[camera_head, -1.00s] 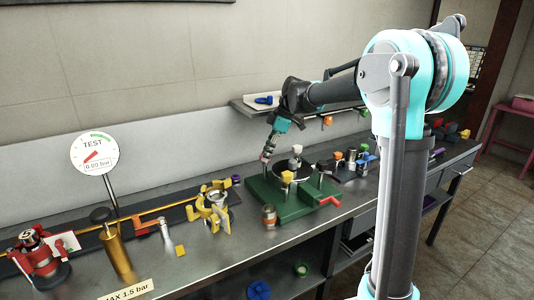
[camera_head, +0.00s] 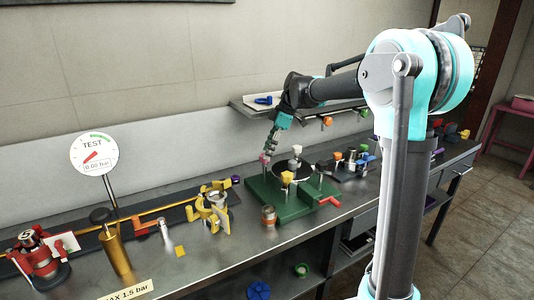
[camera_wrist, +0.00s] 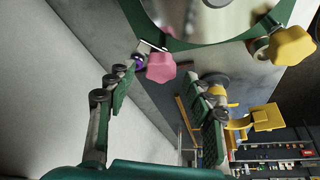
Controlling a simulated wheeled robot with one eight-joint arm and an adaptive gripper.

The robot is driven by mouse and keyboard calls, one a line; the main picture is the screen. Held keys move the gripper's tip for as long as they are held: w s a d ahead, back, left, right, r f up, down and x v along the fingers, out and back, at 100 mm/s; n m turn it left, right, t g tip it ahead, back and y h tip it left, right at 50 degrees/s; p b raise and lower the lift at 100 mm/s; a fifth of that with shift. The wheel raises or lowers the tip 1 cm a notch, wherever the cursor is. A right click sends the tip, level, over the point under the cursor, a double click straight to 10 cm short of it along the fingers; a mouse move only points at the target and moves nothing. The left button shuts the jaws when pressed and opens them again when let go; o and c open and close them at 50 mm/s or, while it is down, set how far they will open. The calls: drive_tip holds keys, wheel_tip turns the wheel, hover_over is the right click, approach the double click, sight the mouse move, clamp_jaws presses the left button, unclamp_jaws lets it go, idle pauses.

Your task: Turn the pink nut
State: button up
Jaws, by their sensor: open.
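The pink nut (camera_wrist: 161,67) is a lobed knob at the edge of the green fixture (camera_wrist: 182,43) in the wrist view. In the head view the pink nut (camera_head: 264,158) shows small at the back left of the green base (camera_head: 290,211). My gripper (camera_wrist: 158,80) is open, with one finger on each side below the nut in the wrist view. The nut is at the mouth of the fingers, and I see no clear contact. In the head view my gripper (camera_head: 269,150) hangs tilted just above the nut, and its fingertips are hard to make out.
A yellow nut (camera_head: 286,177) and a cream nut (camera_head: 296,149) stand on the same fixture near a round dark lid (camera_head: 288,171). A red handle (camera_head: 330,201) sticks out at the right. A yellow clamp (camera_head: 211,208) stands to the left, and the wall is close behind.

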drive_tip(key=v, duration=1)
drive_tip(key=shift+r, duration=0.15)
